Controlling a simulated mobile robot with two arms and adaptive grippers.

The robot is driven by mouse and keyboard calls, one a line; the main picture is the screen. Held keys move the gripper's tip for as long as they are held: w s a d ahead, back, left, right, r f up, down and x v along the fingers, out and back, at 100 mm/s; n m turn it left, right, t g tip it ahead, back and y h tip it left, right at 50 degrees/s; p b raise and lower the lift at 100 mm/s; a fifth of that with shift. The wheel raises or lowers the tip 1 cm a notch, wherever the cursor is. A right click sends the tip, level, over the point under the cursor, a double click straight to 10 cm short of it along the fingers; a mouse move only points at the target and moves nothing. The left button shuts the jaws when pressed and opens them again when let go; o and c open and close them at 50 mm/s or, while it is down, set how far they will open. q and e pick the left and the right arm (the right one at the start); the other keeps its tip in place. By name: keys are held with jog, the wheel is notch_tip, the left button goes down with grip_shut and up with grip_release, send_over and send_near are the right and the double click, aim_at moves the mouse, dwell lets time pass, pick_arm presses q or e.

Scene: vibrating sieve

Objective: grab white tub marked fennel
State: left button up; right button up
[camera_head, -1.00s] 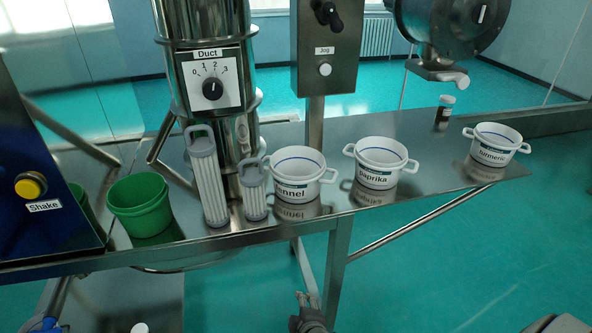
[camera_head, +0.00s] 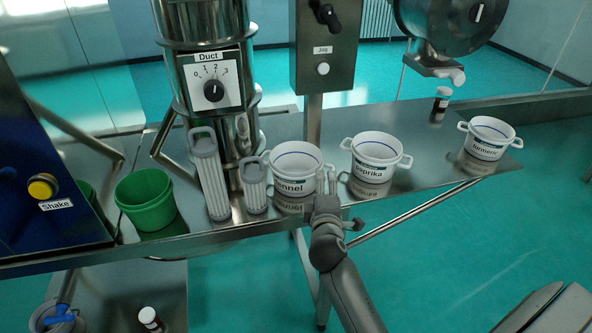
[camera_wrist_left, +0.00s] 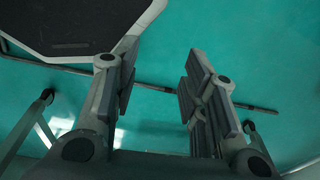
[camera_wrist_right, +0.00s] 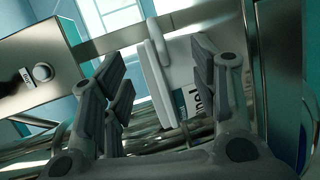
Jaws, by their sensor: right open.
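The white tub marked fennel (camera_head: 291,187) stands upright on the steel table, with the first letters of its label hidden in the head view. My right gripper (camera_head: 326,184) is open at the tub's right side, near its right handle. In the right wrist view, the tub (camera_wrist_right: 181,72) shows between and beyond the open fingers (camera_wrist_right: 158,66), with its handle toward the top. I cannot tell whether the fingers touch it. My left gripper (camera_wrist_left: 160,72) is open and empty over the floor in the left wrist view, and out of the head view.
The paprika tub (camera_head: 372,166) stands just right of my right gripper; the turmeric tub (camera_head: 486,146) is farther right. Two ribbed filter cartridges (camera_head: 209,182) (camera_head: 254,192) and a green bucket (camera_head: 148,208) stand left of the fennel tub. The Jog post (camera_head: 313,120) rises behind it.

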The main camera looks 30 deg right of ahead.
jog(key=shift+w+d, duration=0.25)
jog(key=shift+w, duration=0.15)
jog(key=p+x, duration=0.1)
jog(key=x, duration=0.3)
jog(key=shift+p, duration=0.4)
jog(key=shift+w+d+f, duration=0.1)
jog(key=shift+w+f, duration=0.05)
jog(key=shift+w, duration=0.1)
pick_arm(q)
jog(key=shift+s+a+r, duration=0.25)
jog(key=shift+s+r, duration=0.6)
jog(key=shift+r, duration=0.05)
pick_arm(e)
jog(key=shift+c, duration=0.5)
